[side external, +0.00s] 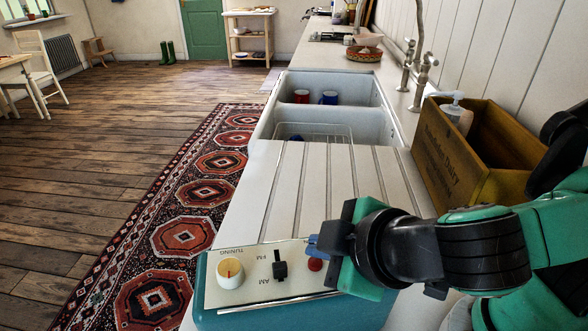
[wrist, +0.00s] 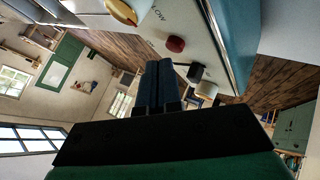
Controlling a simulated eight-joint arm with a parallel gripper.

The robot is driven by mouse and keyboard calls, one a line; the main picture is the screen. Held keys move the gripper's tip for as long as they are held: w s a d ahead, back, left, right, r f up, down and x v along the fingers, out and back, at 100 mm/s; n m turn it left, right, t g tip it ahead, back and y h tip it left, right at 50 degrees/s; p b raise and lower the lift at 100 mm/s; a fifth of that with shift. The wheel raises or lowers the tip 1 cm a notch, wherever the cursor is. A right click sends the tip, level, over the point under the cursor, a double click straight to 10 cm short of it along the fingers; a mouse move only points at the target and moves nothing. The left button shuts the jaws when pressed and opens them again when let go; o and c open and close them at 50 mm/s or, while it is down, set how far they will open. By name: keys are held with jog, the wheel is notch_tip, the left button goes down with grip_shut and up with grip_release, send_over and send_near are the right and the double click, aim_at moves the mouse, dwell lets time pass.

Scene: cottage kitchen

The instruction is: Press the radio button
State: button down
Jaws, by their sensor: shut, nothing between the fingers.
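The teal radio (side external: 290,315) stands on the counter at the bottom of the side view, with a pale control panel on top. Its red button (side external: 315,264) sits right of the black FM/AM switch (side external: 280,267) and the cream tuning knob (side external: 230,272). My gripper (side external: 318,245) is shut and empty, its blue fingertips close to the red button; the side view does not show whether they touch. In the wrist view, the red button (wrist: 175,44) lies just beyond the shut fingertips (wrist: 158,64), apparently apart from them.
A wooden crate (side external: 465,160) holding a pump bottle stands right of the grooved drainboard (side external: 310,180). A double sink (side external: 270,115) with red and blue mugs lies beyond. A patterned rug (side external: 185,235) covers the floor at left.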

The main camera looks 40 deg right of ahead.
aim_at(321, 270)
jog(key=shift+f, duration=0.1)
dwell(0.3)
jog(key=shift+f, duration=0.35)
dwell(0.4)
jog(key=shift+r, duration=0.45)
notch_tip(321, 270, up, 6)
dwell(0.6)
